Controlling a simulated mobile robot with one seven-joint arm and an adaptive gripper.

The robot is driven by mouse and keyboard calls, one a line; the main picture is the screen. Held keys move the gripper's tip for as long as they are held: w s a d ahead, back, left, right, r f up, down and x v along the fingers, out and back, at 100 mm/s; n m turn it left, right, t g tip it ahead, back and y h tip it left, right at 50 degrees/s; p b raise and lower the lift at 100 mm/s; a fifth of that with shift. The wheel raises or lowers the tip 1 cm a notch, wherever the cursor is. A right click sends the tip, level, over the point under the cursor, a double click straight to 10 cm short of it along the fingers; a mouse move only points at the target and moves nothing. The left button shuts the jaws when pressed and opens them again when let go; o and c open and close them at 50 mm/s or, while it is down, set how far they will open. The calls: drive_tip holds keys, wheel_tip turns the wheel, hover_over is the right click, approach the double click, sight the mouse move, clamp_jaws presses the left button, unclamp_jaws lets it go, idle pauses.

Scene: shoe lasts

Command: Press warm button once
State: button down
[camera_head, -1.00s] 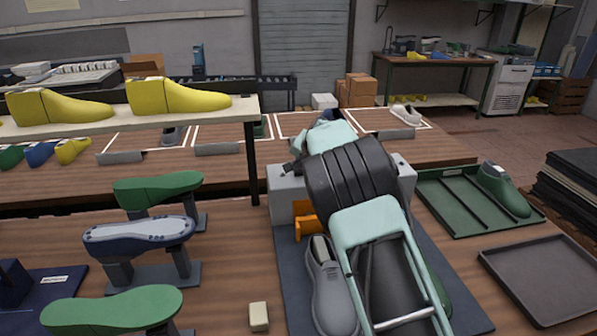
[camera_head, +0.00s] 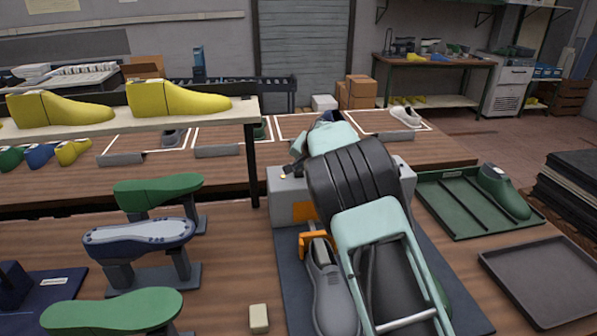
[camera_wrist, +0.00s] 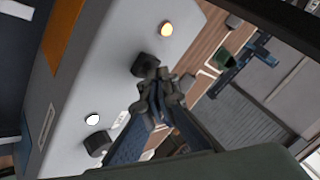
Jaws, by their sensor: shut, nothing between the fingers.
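A grey machine box (camera_head: 285,197) with an orange front stands behind my arm in the head view. In the wrist view its grey panel (camera_wrist: 100,70) carries two round lamps and two black buttons. One lamp (camera_wrist: 166,29) glows warm yellow beside the upper black button (camera_wrist: 146,65). The other lamp (camera_wrist: 92,119) looks white, beside the lower black button (camera_wrist: 97,144). My gripper (camera_wrist: 158,98) is shut and empty, its tips close to the upper button; I cannot tell whether they touch. My arm hides much of the box in the head view.
An orange clamp (camera_head: 315,244) is at the heel of a grey shoe (camera_head: 330,290) before the box. A green tray (camera_head: 455,215) with a green last lies right, beside a dark tray (camera_head: 540,280). Lasts on stands (camera_head: 140,235) and a shelf (camera_head: 120,122) are left.

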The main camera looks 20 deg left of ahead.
drive_tip(key=shift+r, duration=0.55)
drive_tip(key=shift+r+p, duration=2.05)
drive_tip(key=shift+r, duration=0.5)
